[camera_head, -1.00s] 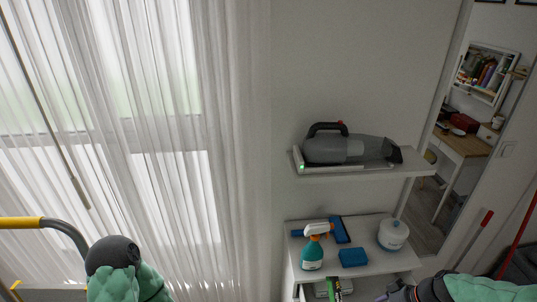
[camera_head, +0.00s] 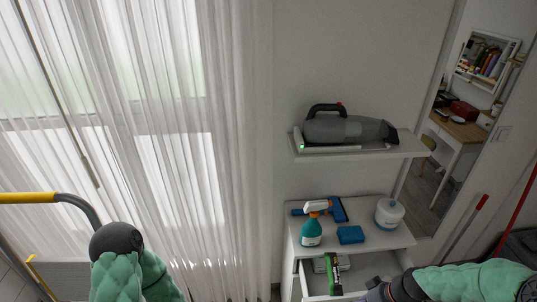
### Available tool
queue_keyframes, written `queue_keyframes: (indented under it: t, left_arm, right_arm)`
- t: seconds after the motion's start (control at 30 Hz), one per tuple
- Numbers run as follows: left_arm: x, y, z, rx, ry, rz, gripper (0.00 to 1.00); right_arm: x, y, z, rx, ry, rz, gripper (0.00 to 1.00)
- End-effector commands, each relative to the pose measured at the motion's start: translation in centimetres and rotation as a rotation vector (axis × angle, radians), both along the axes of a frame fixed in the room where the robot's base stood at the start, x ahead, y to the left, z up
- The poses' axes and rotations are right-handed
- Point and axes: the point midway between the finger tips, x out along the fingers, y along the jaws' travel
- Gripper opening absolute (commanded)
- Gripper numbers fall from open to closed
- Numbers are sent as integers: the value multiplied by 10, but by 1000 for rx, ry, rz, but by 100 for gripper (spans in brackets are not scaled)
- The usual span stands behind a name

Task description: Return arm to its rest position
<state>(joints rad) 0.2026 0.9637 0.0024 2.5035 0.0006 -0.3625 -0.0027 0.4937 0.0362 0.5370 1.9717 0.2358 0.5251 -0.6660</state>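My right arm comes in from the lower right in a green padded sleeve. The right gripper (camera_head: 377,291) is dark and lies low beside the open drawer (camera_head: 348,277) of the white cabinet; its fingers are too small and dark to judge. My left arm shows at the lower left with a green sleeve and a dark joint, but its gripper is out of the picture.
The cabinet top (camera_head: 366,209) holds a spray bottle (camera_head: 312,229), a blue sponge (camera_head: 350,234), a blue squeegee (camera_head: 334,209) and a white canister (camera_head: 389,213). A handheld vacuum (camera_head: 345,127) rests on the wall shelf (camera_head: 410,148). A yellow-ended rail (camera_head: 28,198) is at left.

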Motion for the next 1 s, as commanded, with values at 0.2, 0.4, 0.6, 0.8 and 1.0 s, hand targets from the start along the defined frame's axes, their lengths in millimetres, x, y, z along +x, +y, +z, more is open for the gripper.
queue_keyframes:
  t: [0.2,0.4,0.6,0.8,1.0]
  left_arm:
    - [0,0,-1,0,0,0,73]
    - [0,0,-3,0,0,0,73]
    - [0,0,-4,0,0,0,73]
    - [0,0,-5,0,0,0,73]
    - [0,0,-5,0,0,0,73]
  right_arm:
    - [-9,37,-51,-27,66,-24,83]
    - [-25,76,-97,-55,109,-56,83]
    - [-49,118,-135,-69,136,-81,83]
    - [-76,154,-162,-67,149,-106,83]
    - [-93,172,-173,-59,154,-124,83]
